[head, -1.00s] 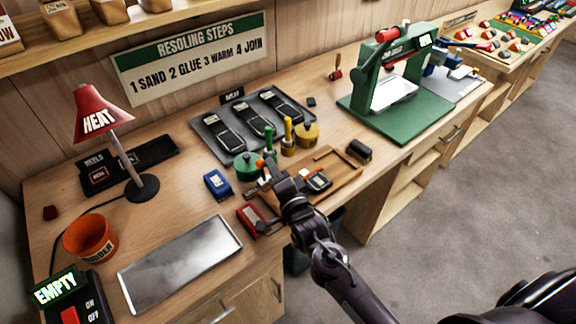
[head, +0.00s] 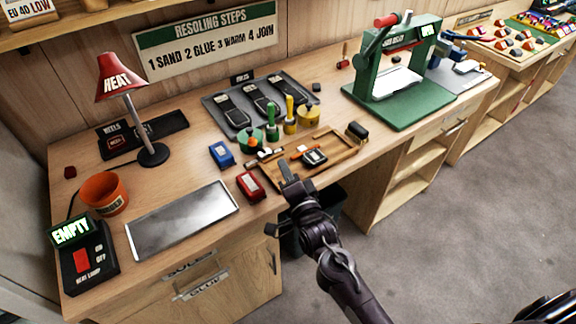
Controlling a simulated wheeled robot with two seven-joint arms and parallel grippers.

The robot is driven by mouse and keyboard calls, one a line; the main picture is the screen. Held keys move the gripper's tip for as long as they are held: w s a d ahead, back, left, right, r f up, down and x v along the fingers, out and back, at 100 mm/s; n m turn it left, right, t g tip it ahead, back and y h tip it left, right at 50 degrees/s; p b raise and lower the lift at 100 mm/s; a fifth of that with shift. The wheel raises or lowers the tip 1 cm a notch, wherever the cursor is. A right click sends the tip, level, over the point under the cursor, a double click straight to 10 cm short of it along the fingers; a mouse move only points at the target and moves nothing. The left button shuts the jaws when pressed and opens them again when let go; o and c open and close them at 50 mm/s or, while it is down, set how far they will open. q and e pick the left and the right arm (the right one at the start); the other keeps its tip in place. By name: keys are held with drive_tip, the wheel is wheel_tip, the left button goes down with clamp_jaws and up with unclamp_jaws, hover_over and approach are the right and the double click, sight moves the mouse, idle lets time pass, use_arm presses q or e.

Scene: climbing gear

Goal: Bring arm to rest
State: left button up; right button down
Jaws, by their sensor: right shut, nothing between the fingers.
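My right arm comes in from the bottom right. Its gripper (head: 287,170) is shut and empty, just above the bench's front edge. It is at the near left corner of the wooden tray (head: 345,163) and right of the red block (head: 251,187). A small dark item with a pale face (head: 314,157) lies in the tray, with a small orange piece (head: 300,149) beside it. My left gripper is not in view.
A green press (head: 400,105) stands at the back right. Green (head: 249,138) and yellow (head: 289,125) pots stand behind the tray. A metal plate (head: 182,220), orange bucket (head: 104,195) and red lamp (head: 118,85) are at left. Open floor lies right of the bench.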

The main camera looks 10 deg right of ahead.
drive_tip(key=shift+s, duration=0.35)
drive_tip(key=shift+w+f, duration=0.15)
drive_tip(key=shift+w, duration=0.05)
drive_tip(key=shift+w+a, duration=0.1)
drive_tip(key=shift+w, duration=0.1)
drive_tip(key=shift+s+f+g, duration=0.15)
drive_tip(key=shift+s+g, duration=0.05)
drive_tip(key=shift+g, duration=0.1)
drive_tip(key=s+f+n+g, duration=0.1)
drive_tip(key=s+d+n+g, duration=0.1)
drive_tip(key=shift+d+f+n, duration=0.25)
drive_tip(key=shift+f+n, duration=0.15)
drive_tip(key=s+d+f+n+g+h, duration=0.1)
drive_tip(key=s+d+n+g, duration=0.2)
drive_tip(key=s+n+g, duration=0.55)
drive_tip(key=s+d+n+g+h, duration=0.2)
drive_tip(key=s+d+n+g, duration=0.15)
drive_tip(key=s, duration=0.95)
wheel_tip(320, 180, down, 29)
drive_tip(key=s+g, duration=0.2)
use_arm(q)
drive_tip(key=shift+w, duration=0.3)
use_arm(e)
drive_tip(key=s+d+f, duration=0.2)
drive_tip(key=s+f, duration=0.7)
drive_tip(key=s, duration=0.1)
drive_tip(key=s+d+f+g, duration=0.1)
drive_tip(key=s+d+f, duration=0.1)
drive_tip(key=s+f, duration=0.8)
